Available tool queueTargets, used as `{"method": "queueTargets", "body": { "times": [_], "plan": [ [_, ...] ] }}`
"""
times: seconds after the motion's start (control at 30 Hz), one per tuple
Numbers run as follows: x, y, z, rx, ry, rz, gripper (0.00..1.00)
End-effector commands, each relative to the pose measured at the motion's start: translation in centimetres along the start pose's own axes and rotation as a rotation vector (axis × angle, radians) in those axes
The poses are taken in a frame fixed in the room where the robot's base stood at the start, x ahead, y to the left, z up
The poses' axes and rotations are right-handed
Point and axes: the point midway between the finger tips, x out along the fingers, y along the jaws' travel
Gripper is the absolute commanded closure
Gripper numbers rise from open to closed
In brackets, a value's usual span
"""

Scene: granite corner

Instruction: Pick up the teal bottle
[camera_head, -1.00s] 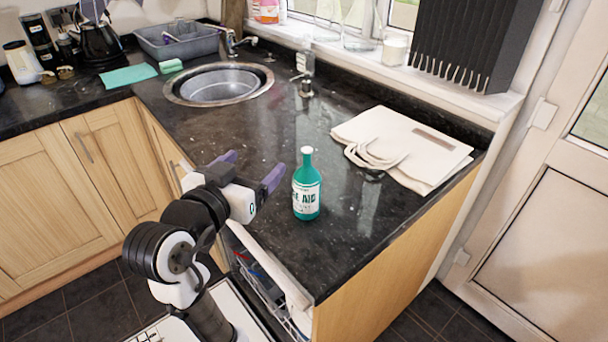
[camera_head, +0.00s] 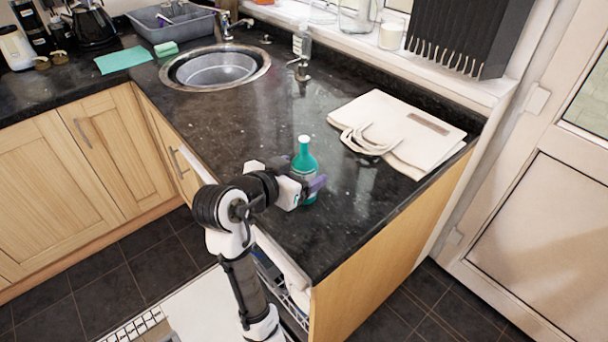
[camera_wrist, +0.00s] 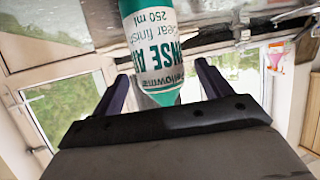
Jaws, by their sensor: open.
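The teal bottle (camera_head: 304,159) with a white cap and white label stands upright on the dark granite counter near its front edge. In the wrist view the bottle (camera_wrist: 162,98) appears upside down, between the two dark fingers. My gripper (camera_head: 309,184) is at the bottle's lower half, its purple fingers on either side. It also shows in the wrist view (camera_wrist: 162,80), open, with gaps visible between the fingers and the bottle. The bottle's lower label is partly hidden by my gripper in the head view.
A cream tote bag (camera_head: 400,125) lies flat on the counter right of the bottle. A round sink (camera_head: 250,81), a soap dispenser (camera_head: 302,48) and a grey dish tub (camera_head: 185,29) are farther back. The granite (camera_head: 215,125) left of the bottle is clear.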

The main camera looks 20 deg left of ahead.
Motion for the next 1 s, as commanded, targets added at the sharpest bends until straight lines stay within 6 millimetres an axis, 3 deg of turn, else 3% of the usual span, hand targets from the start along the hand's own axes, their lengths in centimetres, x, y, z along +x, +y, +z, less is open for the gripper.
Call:
{"method": "queueTargets", "body": {
  "times": [0.3, 0.57, 1.0],
  "plan": [
    [4.1, -0.1, 0.3, -0.002, -0.002, 0.002, 0.23],
    [4.3, -0.1, 0.4, -0.001, -0.001, 0.001, 0.24],
    [4.2, -0.1, 0.3, 0.000, 0.001, 0.000, 0.80]
  ]
}}
